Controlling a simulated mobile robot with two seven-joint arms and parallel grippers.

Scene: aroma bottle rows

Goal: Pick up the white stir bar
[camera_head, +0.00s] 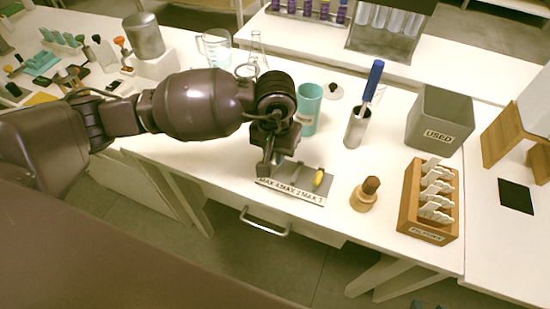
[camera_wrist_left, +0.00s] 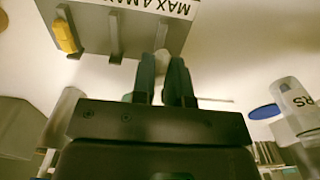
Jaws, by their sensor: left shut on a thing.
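My left gripper (camera_head: 270,170) is at the left end of a grey sorting tray (camera_head: 306,188) with a white "MAX" label strip along its front. In the left wrist view its two dark fingers (camera_wrist_left: 162,80) are nearly together, with a small pale piece (camera_wrist_left: 161,62) between them, which looks like the white stir bar. It is mostly hidden by the fingers, and I cannot make it out in the head view. A yellow piece (camera_head: 319,177) lies in the tray's right section; it also shows in the left wrist view (camera_wrist_left: 65,36). My right gripper is not in view.
Behind the tray stand a teal cup (camera_head: 309,108) and a metal cup (camera_head: 356,130) with a blue-handled tool.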

